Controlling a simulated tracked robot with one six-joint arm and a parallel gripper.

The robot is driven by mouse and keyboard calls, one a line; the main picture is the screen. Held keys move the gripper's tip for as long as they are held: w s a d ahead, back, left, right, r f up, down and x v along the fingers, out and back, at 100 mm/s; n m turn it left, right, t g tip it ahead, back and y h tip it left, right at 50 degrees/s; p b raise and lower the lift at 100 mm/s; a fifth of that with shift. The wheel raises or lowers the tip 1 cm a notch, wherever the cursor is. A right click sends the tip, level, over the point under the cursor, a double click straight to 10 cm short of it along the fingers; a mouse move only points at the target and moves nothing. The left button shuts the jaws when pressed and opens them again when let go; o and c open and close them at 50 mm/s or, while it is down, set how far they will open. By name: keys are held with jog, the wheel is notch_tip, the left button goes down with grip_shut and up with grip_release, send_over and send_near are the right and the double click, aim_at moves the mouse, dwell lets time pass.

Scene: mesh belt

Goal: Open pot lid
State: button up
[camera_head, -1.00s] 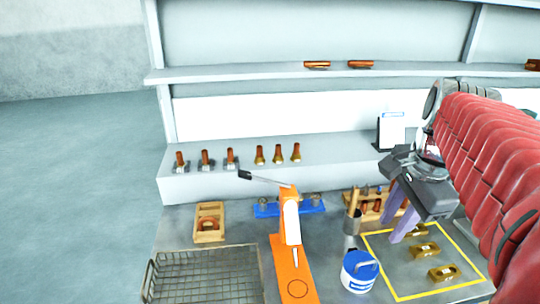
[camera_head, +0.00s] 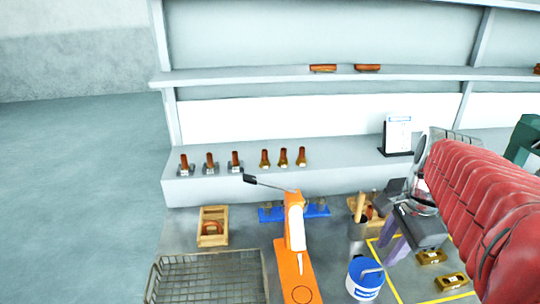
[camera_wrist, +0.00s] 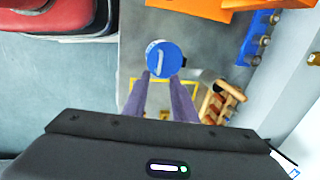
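A white pot (camera_head: 361,291) with a blue lid (camera_head: 366,271) stands on the grey table, right of the orange stand. The lid is on the pot, with a light handle across its top. In the wrist view the lid (camera_wrist: 163,58) lies just beyond my fingertips, and the pot body is mostly hidden below it. My gripper (camera_head: 388,252) has two purple fingers, apart and empty, above and to the right of the pot in the head view. In the wrist view the gripper (camera_wrist: 161,78) points at the lid with a gap between the fingers.
An orange stand (camera_head: 293,262) with a lever is left of the pot. A wire basket (camera_head: 207,258) is further left. A grey cup with wooden-handled tools (camera_head: 357,231) stands behind the pot. Brass blocks (camera_head: 451,281) lie inside a yellow outline at right. A blue rack (camera_head: 316,210) is behind.

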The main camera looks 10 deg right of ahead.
aim_at(376, 269)
jog(key=f, duration=0.4)
jog(key=w+f, duration=0.1)
jog(key=f, duration=0.2)
jog(key=shift+w, duration=0.1)
jog(key=shift+c, duration=0.5)
grip_shut()
dwell(0.8)
